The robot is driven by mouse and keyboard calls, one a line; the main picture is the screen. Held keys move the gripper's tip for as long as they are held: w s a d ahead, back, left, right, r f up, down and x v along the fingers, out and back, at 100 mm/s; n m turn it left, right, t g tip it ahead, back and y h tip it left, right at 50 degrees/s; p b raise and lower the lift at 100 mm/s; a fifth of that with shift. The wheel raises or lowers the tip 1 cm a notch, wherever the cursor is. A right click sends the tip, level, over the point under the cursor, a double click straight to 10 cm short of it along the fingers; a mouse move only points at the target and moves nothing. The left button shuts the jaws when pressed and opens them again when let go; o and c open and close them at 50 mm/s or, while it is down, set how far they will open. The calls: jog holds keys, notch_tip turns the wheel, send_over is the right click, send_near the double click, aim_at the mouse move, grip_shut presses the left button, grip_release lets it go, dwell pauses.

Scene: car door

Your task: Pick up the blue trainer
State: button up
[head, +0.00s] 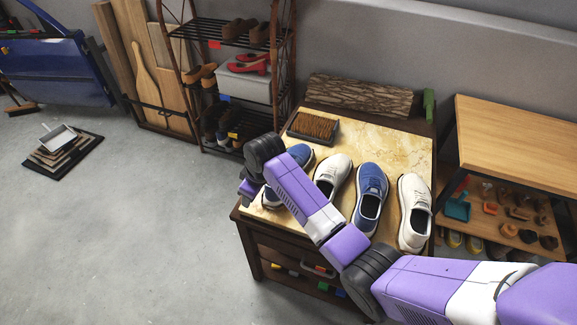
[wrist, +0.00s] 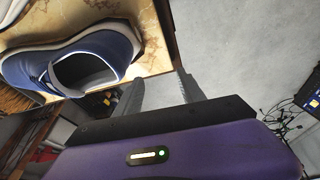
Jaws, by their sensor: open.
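A blue trainer (head: 301,153) with a pale sole lies at the left end of a row of shoes on a marble-topped cabinet, partly hidden by my arm. It fills the upper left of the wrist view (wrist: 112,44), its dark opening facing the camera. A second blue trainer (head: 371,185) lies further right, between a white trainer (head: 332,172) and another white trainer (head: 413,205). My gripper (wrist: 160,84) is open and empty, its fingers beside the near end of the left blue trainer, apparently not around it. In the head view my arm mostly hides the gripper.
The cabinet top (head: 395,147) also bears a brush (head: 313,127); a log (head: 360,95) lies behind. A shoe rack (head: 240,75) stands behind left. A wooden table (head: 520,140) stands right. Open floor (head: 130,220) lies left of the cabinet.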

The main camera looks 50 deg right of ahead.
jog(key=d+r+g, duration=0.1)
jog(key=d+r, duration=0.1)
jog(key=d+r+g, duration=0.1)
jog(key=d+r, duration=0.1)
jog(key=s+d+r+g, duration=0.1)
jog(key=d+r, duration=0.1)
jog(key=shift+r+n+p, duration=0.1)
jog(key=shift+n+p, duration=0.3)
jog(key=shift+s, duration=0.4)
jog(key=shift+s+f+g, duration=0.15)
jog(key=shift+f+g, duration=0.15)
jog(key=shift+f, duration=0.1)
jog(key=shift+s+f+p, duration=0.15)
jog(key=shift+f+p, duration=0.15)
jog(key=shift+f, duration=1.45)
jog(key=shift+s+f+p, duration=0.1)
jog(key=shift+f+p, duration=0.2)
jog(key=shift+f, duration=1.45)
grip_shut()
jog(key=shift+d, duration=0.1)
